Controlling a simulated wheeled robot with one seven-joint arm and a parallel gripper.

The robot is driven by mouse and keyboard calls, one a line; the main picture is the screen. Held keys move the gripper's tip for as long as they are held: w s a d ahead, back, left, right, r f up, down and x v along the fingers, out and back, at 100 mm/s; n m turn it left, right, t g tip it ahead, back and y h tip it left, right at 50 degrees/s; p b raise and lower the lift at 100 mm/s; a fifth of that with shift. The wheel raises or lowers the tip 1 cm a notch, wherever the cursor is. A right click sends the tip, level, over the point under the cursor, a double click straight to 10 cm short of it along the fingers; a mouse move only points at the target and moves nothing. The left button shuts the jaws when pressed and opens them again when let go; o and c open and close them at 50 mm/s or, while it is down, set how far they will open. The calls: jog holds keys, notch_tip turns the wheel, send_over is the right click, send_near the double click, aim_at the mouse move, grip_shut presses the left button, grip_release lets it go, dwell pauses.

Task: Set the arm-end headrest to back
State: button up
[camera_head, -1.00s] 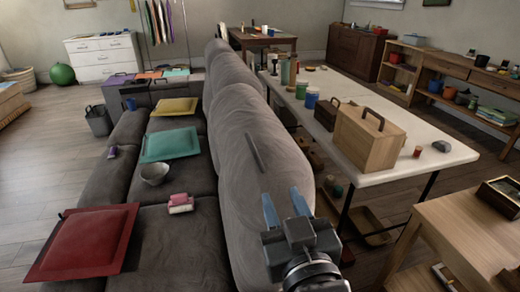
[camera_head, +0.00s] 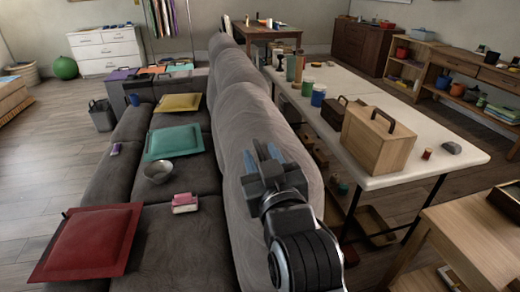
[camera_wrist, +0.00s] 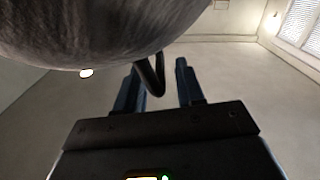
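The grey sofa's nearest headrest (camera_head: 270,120) is the large rounded cushion at the near end of the sofa back. A thin dark bar handle (camera_head: 250,162) shows on its face, partly hidden by my gripper (camera_head: 265,152). In the wrist view the headrest (camera_wrist: 110,30) fills the upper left, and the curved dark handle (camera_wrist: 153,78) hangs below it. My gripper (camera_wrist: 160,82) is open, with one finger on each side of the handle in that view. I cannot tell whether either finger touches it.
A red cushion (camera_head: 85,245), a pink block (camera_head: 184,203) and a grey bowl (camera_head: 158,172) lie on the sofa seat. A white table (camera_head: 455,168) with a wooden box (camera_head: 375,140) stands behind the sofa. A wooden table (camera_head: 470,225) is at the lower right.

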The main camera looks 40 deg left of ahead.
jog(key=shift+x, duration=0.85)
jog(key=shift+c, duration=0.3)
grip_shut()
